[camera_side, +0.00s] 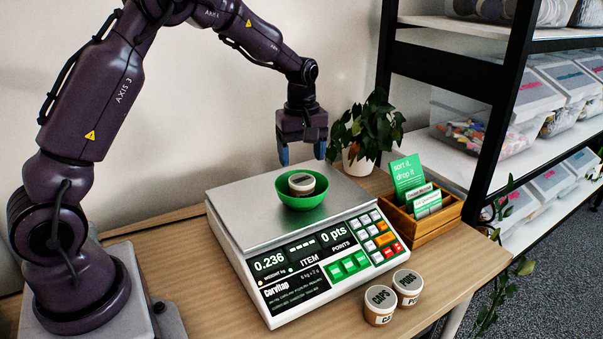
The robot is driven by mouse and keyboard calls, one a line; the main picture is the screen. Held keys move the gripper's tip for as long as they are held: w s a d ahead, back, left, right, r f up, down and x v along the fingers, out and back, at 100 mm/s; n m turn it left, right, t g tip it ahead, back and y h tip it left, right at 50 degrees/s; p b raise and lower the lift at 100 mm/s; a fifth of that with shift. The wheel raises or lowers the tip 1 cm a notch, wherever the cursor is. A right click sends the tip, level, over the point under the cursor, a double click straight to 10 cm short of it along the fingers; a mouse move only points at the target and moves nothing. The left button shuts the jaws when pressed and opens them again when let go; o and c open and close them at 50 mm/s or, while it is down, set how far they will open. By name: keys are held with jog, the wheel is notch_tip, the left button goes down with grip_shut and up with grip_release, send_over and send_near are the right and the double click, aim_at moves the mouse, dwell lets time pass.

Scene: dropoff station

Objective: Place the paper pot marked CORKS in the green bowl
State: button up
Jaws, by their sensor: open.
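The green bowl (283,192) stands on the metal plate of the scale. A paper pot (301,184) with a pale lid sits inside the bowl, roughly upright; the dark lettering on its lid is too small to read surely. My gripper (302,154) is above the bowl, with its two blue fingertips apart and nothing between them. There is a gap between the fingertips and the pot. Two other paper pots stand on the table in front of the scale: one marked CAPS (379,306) and one that seems to read PODS (407,288).
The scale (236,225) reads 0.236 and 0 pts. A wooden box (436,221) with green cards stands to its right. A potted plant (366,130) is behind. Black-framed shelves (497,125) with clear bins stand at right. Bare table (222,309) lies front left.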

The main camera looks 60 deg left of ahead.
aim_at(301, 179)
jog(key=s+d+r+m+t, duration=0.1)
jog(key=s+d+r+m, duration=0.15)
jog(key=r, duration=0.35)
jog(key=s+d+r+m+t, duration=0.1)
jog(key=s+d+r+m, duration=0.15)
jog(key=r, duration=0.35)
jog(key=s+d+r+m+t, duration=0.1)
jog(key=s+d+m, duration=0.3)
jog(key=s, duration=0.5)
jog(key=s+d+r+m+t, duration=0.1)
jog(key=s+d+m, duration=0.3)
jog(key=s, duration=0.6)
jog(key=m+t, duration=0.1)
jog(key=m, duration=0.1)
jog(key=shift+m+t, duration=0.3)
jog(key=shift+m, duration=0.1)
